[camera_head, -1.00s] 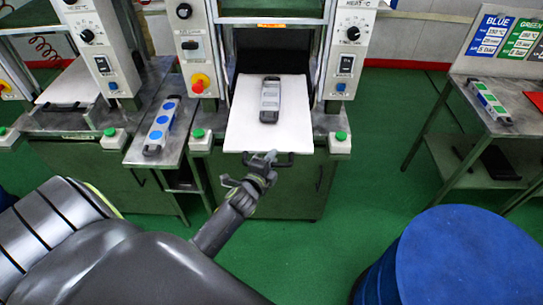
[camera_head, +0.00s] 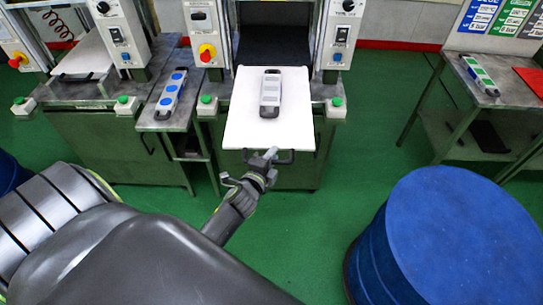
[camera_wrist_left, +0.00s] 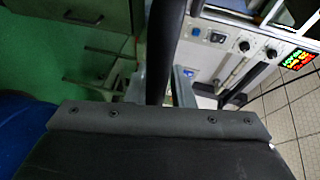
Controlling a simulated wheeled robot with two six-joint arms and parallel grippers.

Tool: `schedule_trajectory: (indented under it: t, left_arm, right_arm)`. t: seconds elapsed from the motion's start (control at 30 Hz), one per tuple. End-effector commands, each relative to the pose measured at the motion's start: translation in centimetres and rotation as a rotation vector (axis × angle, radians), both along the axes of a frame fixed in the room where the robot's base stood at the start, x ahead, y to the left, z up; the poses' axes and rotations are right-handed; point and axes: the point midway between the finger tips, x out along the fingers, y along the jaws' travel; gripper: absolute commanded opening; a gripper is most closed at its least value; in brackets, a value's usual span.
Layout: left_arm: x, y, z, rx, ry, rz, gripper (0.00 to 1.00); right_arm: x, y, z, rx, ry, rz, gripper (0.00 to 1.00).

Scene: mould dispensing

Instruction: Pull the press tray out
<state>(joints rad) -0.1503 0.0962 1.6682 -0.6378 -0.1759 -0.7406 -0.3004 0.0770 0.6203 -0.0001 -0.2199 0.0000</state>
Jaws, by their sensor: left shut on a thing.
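The press tray (camera_head: 245,112) is a white plate that sticks out of the front of the middle press (camera_head: 275,45). A grey mould (camera_head: 270,93) with pale cavities lies on it, toward its far end. A dark handle (camera_head: 285,158) runs along the tray's front edge. My left gripper (camera_head: 268,160) is at the handle and shut on it. The wrist view shows a dark bar up close, and the fingertips are hard to make out there. My right gripper is not in view.
A mould with blue cavities (camera_head: 170,92) lies on a side stand left of the press. A mould with green cavities (camera_head: 480,75) lies on the right table (camera_head: 505,92). A blue drum (camera_head: 460,235) stands at the front right. Green floor lies open before the press.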

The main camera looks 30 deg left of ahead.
Motion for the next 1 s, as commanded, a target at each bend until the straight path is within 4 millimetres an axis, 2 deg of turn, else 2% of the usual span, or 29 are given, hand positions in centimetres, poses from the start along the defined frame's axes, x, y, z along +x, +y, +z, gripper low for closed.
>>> schedule_trajectory:
  t: [0.03, 0.27, 0.3, 0.4, 0.77, 0.87, 1.0]
  left_arm:
    - [-0.6, 0.1, -1.2, -0.01, 0.025, 0.009, 0.0]
    - [-0.6, 0.0, -1.2, -0.011, 0.025, 0.009, 0.0]
    - [-0.6, 0.0, -1.2, -0.011, 0.025, 0.009, 0.24]
    - [-0.6, 0.0, -1.2, -0.01, 0.025, 0.009, 0.36]
    - [-0.9, -0.1, -0.6, -0.005, 0.016, 0.004, 0.36]
    - [-2.0, -0.2, -0.3, -0.005, 0.016, 0.004, 0.36]
    - [-4.6, -0.6, 0.2, -0.007, 0.018, 0.006, 0.36]
  right_arm:
    - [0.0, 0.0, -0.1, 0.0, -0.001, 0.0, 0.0]
    - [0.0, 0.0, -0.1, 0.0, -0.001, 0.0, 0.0]
    - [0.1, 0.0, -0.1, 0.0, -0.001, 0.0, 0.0]
    - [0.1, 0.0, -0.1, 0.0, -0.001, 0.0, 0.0]
    - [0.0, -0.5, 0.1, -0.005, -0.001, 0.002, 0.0]
    - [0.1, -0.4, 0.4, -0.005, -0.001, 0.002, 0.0]
    - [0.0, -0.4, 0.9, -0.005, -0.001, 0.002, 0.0]
